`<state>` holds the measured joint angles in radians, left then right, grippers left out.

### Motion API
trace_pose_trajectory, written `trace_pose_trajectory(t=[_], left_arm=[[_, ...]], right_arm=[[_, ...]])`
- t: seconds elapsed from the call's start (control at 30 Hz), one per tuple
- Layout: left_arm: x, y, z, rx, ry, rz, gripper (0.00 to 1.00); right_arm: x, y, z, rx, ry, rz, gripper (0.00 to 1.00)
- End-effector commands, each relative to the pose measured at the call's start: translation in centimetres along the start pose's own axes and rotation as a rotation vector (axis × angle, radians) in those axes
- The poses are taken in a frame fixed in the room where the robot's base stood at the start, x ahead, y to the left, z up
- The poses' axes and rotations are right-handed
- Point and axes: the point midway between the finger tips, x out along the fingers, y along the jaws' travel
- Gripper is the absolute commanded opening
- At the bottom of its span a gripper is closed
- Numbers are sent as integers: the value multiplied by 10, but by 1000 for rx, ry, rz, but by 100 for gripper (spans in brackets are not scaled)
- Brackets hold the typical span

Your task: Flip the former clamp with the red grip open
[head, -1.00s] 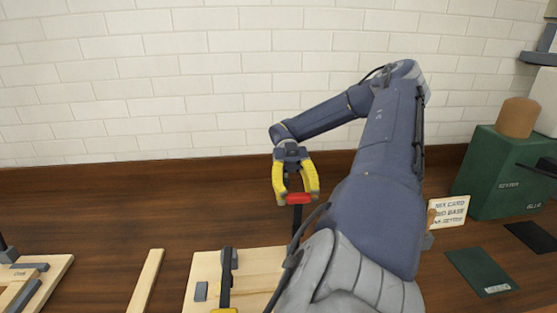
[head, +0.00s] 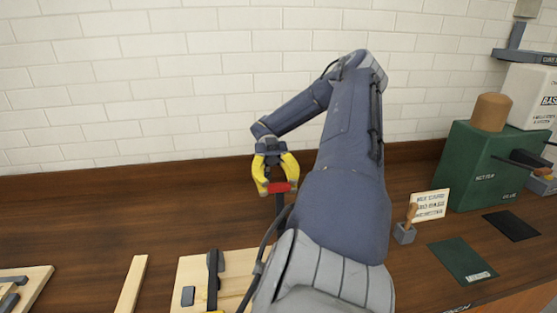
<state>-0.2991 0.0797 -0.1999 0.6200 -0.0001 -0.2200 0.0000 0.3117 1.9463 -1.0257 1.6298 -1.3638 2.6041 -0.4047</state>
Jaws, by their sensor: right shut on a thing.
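My right gripper (head: 276,184), with yellow fingers, is shut on the red grip (head: 279,188) of the former clamp. The clamp's dark lever (head: 280,203) stands upright below the grip, over the back right of the light wooden board (head: 192,272). My right forearm hides the lever's foot and the right part of the board. A second dark clamp arm (head: 213,275) lies along the board, left of the red-gripped one. My left gripper is not in view.
A light wood strip (head: 131,287) and another wooden frame piece (head: 36,280) lie to the left. The back left bench is clear.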

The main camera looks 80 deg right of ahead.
Motion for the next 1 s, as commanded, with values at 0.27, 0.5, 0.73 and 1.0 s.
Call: trace_pose_trajectory(t=[0.27, 0.5, 0.73, 1.0], left_arm=[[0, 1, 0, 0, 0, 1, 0], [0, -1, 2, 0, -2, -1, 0], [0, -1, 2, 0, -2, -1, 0], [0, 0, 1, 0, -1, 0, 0]], right_arm=[[2, -1, 5, -2, -3, -9, 74], [1, -1, 3, -2, -3, -6, 74], [-3, -1, -14, 0, -5, -6, 74], [-14, -1, -63, 3, -6, -8, 74]])
